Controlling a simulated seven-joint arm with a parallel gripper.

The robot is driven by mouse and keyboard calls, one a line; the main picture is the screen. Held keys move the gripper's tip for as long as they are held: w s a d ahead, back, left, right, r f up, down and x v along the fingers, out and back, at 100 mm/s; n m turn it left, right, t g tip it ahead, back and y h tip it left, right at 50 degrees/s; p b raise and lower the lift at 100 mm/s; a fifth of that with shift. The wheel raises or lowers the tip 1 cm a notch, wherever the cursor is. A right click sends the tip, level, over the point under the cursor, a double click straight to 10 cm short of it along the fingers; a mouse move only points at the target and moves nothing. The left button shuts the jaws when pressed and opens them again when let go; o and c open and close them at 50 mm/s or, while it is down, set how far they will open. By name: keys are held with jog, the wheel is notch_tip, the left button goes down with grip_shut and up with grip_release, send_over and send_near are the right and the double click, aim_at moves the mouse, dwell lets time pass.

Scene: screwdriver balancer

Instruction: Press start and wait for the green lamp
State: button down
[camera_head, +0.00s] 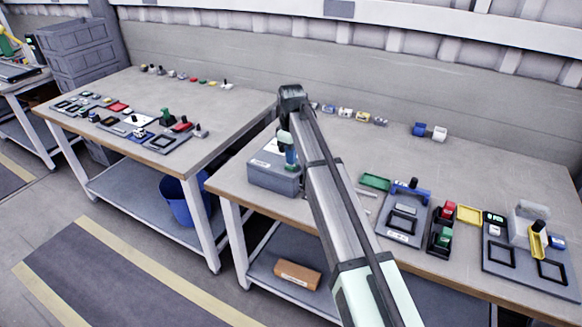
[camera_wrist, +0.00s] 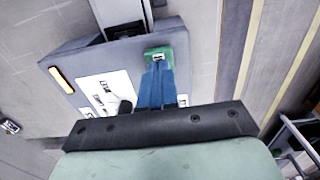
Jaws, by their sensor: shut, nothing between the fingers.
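The balancer is a grey box (camera_head: 272,178) near the left edge of the right-hand bench. In the wrist view its grey top (camera_wrist: 85,52) carries a white label panel (camera_wrist: 98,90) with small dark print, and a dark knob (camera_wrist: 125,106). A green button-like block (camera_wrist: 168,52) with a pale mark sits at its edge.
Right of my arm, the bench (camera_head: 470,170) holds a grey fixture (camera_head: 404,218), a yellow tray (camera_head: 470,214) and a larger fixture (camera_head: 525,262). Small parts line the back. A brown box (camera_head: 297,275) lies on the lower shelf. A blue bin (camera_head: 185,200) stands left.

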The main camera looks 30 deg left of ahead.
jog(key=shift+r, duration=2.9)
notch_tip(320, 180, up, 6)
